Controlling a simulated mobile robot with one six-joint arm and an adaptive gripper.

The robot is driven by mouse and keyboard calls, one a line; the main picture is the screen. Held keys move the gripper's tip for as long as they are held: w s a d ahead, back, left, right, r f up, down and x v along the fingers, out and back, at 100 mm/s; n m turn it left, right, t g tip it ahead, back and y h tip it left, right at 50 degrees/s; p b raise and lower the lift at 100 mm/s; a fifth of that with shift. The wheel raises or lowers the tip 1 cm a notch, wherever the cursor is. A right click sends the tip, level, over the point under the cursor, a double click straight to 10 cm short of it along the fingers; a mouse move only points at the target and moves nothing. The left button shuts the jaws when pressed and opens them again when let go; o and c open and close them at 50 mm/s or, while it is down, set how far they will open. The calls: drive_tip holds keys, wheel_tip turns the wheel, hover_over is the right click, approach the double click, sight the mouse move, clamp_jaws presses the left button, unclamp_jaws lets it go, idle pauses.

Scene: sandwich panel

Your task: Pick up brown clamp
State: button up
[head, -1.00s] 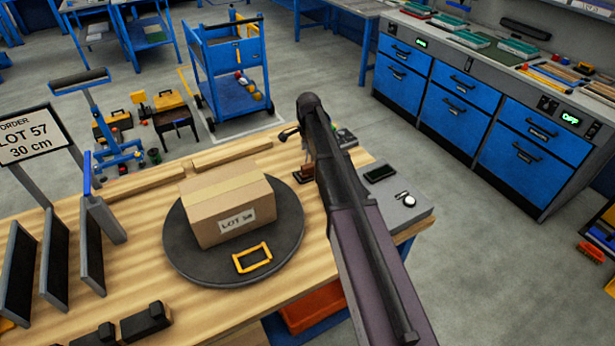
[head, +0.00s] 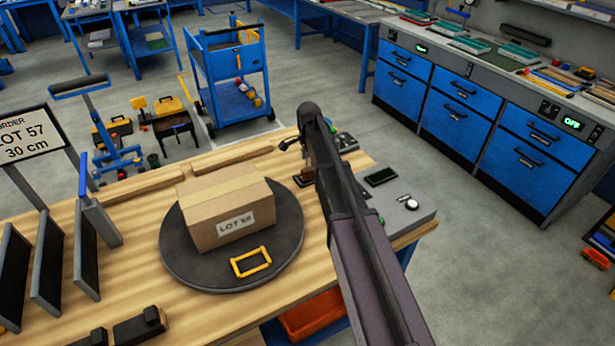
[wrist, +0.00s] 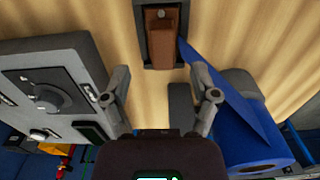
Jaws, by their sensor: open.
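The brown clamp (wrist: 160,38) shows at the top centre of the wrist view, a brown block with a round metal spot, set in a dark frame on the wooden table. In the head view a small brown part of it (head: 303,178) shows beside my arm, which hides the rest. My gripper (wrist: 163,88) is open and empty, its two fingers spread apart. In the wrist view the clamp lies beyond the fingertips, roughly centred between them, with no contact visible. In the head view the gripper is mostly hidden behind my arm.
A grey box with a dial (wrist: 48,88) lies left of the gripper in the wrist view, and a blue roll (wrist: 255,145) lies to the right, close to the right finger. A carton (head: 226,208) sits on a dark round turntable (head: 185,262) on the table.

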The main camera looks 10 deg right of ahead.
sight(308, 169)
drive_tip(key=shift+w+f+b, duration=0.15)
drive_tip(key=shift+f+b, duration=2.05)
drive_tip(key=shift+f, duration=0.2)
clamp_jaws()
